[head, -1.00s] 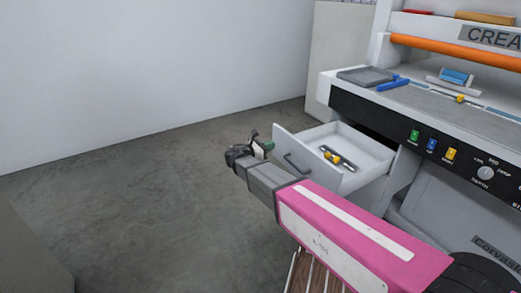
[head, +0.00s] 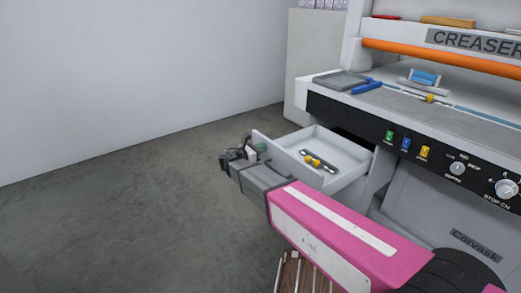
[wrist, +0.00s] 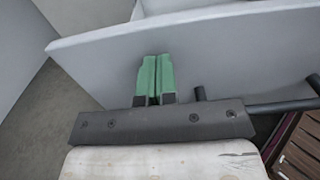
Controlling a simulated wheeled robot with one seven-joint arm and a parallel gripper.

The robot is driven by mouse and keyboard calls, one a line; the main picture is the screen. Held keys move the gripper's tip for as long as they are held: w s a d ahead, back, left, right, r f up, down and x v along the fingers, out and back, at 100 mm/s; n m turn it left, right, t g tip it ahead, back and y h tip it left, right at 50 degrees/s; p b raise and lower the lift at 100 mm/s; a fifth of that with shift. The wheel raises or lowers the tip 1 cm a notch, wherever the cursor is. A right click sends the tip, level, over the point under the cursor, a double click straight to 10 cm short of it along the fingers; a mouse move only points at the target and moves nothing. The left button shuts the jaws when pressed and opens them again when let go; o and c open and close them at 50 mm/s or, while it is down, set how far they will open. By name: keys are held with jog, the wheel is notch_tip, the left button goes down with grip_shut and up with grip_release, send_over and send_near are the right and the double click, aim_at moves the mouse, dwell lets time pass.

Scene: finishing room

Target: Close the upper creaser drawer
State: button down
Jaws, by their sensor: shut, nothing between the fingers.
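The upper creaser drawer (head: 338,166) is white and stands pulled out below the control panel of the creaser (head: 440,156). A dark tool with yellow knobs (head: 314,161) lies inside it. My gripper (head: 262,148) is at the drawer's front, near its left end. In the wrist view my gripper's green fingertips (wrist: 155,76) are together and empty, pointing at the grey drawer front (wrist: 225,50); I cannot tell whether they touch it. The dark bar handle (wrist: 285,106) is just right of the fingers and not held. My arm hides most of the drawer front in the head view.
The creaser's top carries a grey tray (head: 341,80), a blue tool (head: 366,87) and an orange roller (head: 430,52). A pale cabinet (head: 312,65) stands behind, by the wall. The floor (head: 110,220) at left is clear.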

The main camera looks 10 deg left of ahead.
jog(key=x, duration=3.7)
jog(key=shift+d, duration=0.25)
jog(key=shift+w, duration=0.3)
jog(key=shift+s, duration=0.1)
